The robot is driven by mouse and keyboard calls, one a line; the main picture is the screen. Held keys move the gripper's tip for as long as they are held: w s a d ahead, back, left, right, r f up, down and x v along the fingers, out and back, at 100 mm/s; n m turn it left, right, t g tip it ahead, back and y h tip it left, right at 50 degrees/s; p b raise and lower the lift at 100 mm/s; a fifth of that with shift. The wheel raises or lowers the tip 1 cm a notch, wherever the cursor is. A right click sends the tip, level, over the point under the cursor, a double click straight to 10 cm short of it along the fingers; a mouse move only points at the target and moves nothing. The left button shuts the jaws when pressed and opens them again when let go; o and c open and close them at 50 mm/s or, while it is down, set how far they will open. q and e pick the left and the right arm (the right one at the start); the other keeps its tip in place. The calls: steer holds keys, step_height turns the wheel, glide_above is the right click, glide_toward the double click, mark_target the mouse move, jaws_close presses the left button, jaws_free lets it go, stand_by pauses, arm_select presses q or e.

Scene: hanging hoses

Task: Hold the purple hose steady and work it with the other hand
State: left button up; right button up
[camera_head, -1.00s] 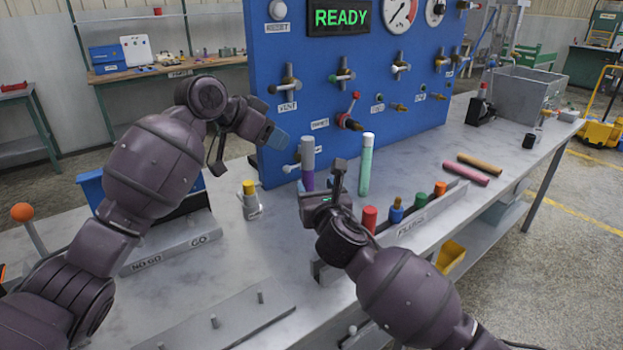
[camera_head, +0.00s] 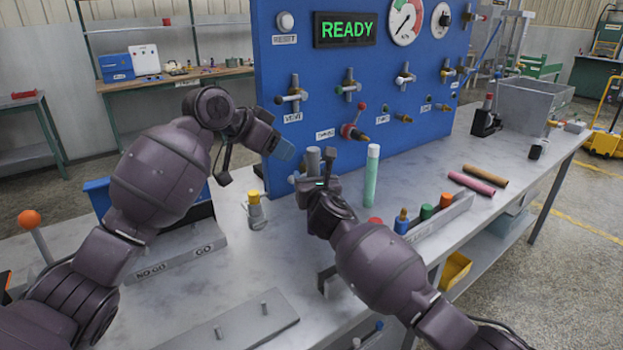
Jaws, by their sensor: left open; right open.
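The purple hose stands upright in front of the blue panel (camera_head: 240,60). Only its grey upper end (camera_head: 313,158) shows now; its purple part is hidden behind my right gripper. My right gripper (camera_head: 314,178) is open, in front of the hose in the picture. I cannot tell whether the hose is between its fingers or touches them. My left gripper (camera_head: 253,162) is open and empty, higher and to the left of the hose, with a clear gap between them.
A teal hose with a white top (camera_head: 371,178) stands just right of my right gripper. A pink hose (camera_head: 472,184) and a brown hose (camera_head: 485,175) lie on the bench. A yellow-capped bottle (camera_head: 256,212) stands below my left gripper. Valves project from the panel.

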steer(key=c, duration=1)
steer(key=o, duration=1)
arm_select(q)
step_height(320, 180, up, 11)
steer(key=s+p, duration=0.2)
steer(key=p, duration=0.2)
steer(key=shift+t, duration=0.4)
arm_select(e)
steer(key=v, duration=1)
steer(key=shift+s, duration=0.35)
steer(key=shift+d, duration=0.15)
